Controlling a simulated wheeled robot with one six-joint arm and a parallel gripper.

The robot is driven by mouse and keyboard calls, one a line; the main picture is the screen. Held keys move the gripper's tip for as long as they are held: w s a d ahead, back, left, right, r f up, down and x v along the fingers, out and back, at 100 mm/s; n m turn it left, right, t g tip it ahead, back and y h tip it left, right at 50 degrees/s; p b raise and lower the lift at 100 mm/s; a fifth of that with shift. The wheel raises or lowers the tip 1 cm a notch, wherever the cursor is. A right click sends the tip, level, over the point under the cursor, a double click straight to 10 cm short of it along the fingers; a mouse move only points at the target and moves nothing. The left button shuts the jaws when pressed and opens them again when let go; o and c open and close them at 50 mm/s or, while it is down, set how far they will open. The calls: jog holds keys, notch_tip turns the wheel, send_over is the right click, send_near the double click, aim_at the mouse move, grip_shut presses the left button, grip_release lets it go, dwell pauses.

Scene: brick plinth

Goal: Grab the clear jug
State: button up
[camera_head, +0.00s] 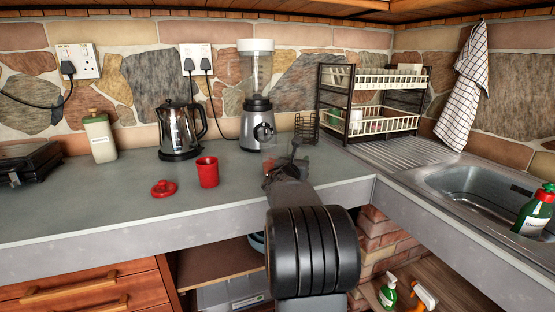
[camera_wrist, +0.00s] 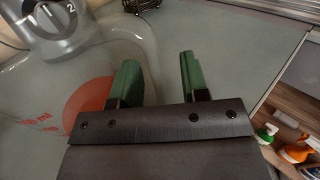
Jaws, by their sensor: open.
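The clear jug (camera_wrist: 45,85) shows at the left of the wrist view, see-through, with red "ml" markings. Its rounded edge, perhaps its handle, reaches toward the gap between my fingers; I cannot tell if they touch it. In the head view I can barely make the jug out near my gripper. My gripper (camera_wrist: 158,82) is open, its green fingers apart with nothing clamped between them. In the head view my gripper (camera_head: 284,160) is over the counter, in front of the blender and partly hidden by my arm.
The blender (camera_head: 257,118) stands behind my gripper, beside a small black wire holder (camera_head: 306,127). A red mug (camera_head: 207,172), red lid (camera_head: 163,188) and kettle (camera_head: 180,130) are to the left. A dish rack (camera_head: 368,104) and sink (camera_head: 480,190) are right. The left front counter is clear.

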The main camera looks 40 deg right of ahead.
jog(key=shift+c, duration=0.4)
grip_shut()
jog(key=shift+f, duration=0.1)
dwell(0.3)
notch_tip(320, 180, up, 2)
jog(key=shift+p, duration=0.4)
jog(key=s+a+r+p, duration=0.4)
jog(key=s+a+r, duration=0.4)
jog(key=a+r, duration=0.3)
dwell(0.5)
